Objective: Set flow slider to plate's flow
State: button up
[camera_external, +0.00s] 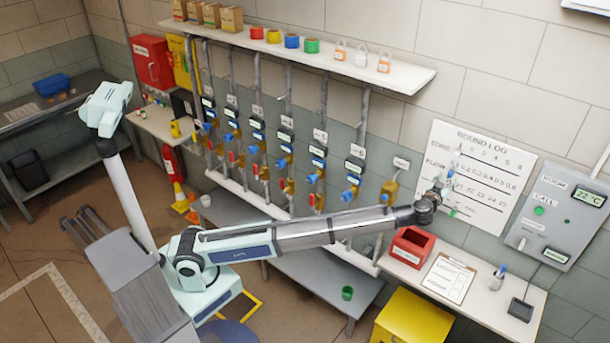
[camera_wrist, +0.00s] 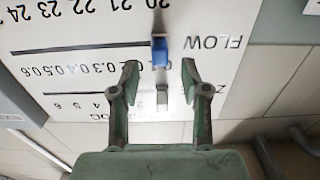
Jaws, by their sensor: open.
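The white round log board (camera_external: 500,165) hangs on the wall with rows of numbers. In the wrist view it appears upside down. The blue flow slider (camera_wrist: 160,50) sits on the FLOW line, near the low end, on the FLOW-word side of the 0.2 mark. A grey slider (camera_wrist: 162,97) sits on the neighbouring zone row. My gripper (camera_wrist: 160,68) is open, its fingers on either side of the space between these sliders; the blue slider is around fingertip level, with no visible contact. My gripper also shows at the board's left part (camera_external: 442,188). Plate writing is too small to read.
Several pipes with displays, blue plates and valves line the wall, such as one plate (camera_external: 353,180). Below the board, a shelf (camera_external: 480,300) holds a red bin (camera_external: 411,246) and clipboard (camera_external: 448,278). A grey call box (camera_external: 560,220) is right of the board.

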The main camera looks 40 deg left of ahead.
aim_at(449, 176)
jog(key=shift+w+a+p, duration=0.15)
jog(key=shift+w+p, duration=0.45)
jog(key=shift+w, duration=1.95)
grip_shut()
